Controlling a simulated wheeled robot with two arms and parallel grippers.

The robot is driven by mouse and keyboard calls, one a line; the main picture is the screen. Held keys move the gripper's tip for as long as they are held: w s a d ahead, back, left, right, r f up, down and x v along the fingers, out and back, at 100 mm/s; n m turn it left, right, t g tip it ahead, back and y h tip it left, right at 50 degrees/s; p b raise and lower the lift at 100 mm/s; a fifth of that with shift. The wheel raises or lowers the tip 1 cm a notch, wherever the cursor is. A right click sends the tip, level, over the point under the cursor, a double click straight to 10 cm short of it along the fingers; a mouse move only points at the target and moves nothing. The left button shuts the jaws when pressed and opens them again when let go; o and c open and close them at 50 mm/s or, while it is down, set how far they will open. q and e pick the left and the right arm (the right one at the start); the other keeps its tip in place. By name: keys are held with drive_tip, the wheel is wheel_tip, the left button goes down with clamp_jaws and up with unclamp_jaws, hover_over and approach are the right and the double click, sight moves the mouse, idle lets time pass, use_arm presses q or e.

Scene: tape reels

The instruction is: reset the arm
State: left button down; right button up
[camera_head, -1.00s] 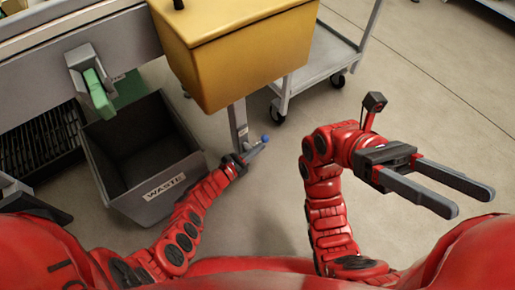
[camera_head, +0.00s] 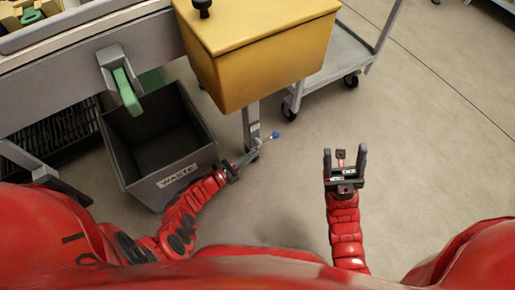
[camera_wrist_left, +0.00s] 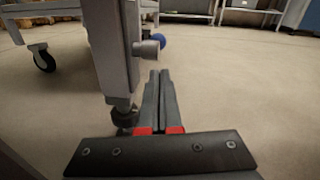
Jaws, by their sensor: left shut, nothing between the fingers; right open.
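My red left arm reaches in from the left in the head view. Its gripper (camera_head: 251,155) is low beside the leg under the yellow bin, close to a blue knob (camera_head: 275,135). In the left wrist view the two dark fingers (camera_wrist_left: 159,74) lie together with nothing between them. The blue knob (camera_wrist_left: 160,41) is just beyond their tips; I cannot tell whether they touch anything. My right gripper (camera_head: 345,152) is open and empty over bare floor, its fingers pointing away from me.
A grey waste bin (camera_head: 180,176) stands beside my left forearm. A yellow bin (camera_head: 262,60) overhangs the floor ahead. A grey cart (camera_head: 345,62) on wheels (camera_wrist_left: 42,60) stands behind it. A grey leg (camera_wrist_left: 112,50) is close to the left fingers. Floor on the right is clear.

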use_arm(q)
drive_tip(key=p+v, duration=0.2)
drive_tip(key=v, duration=0.7)
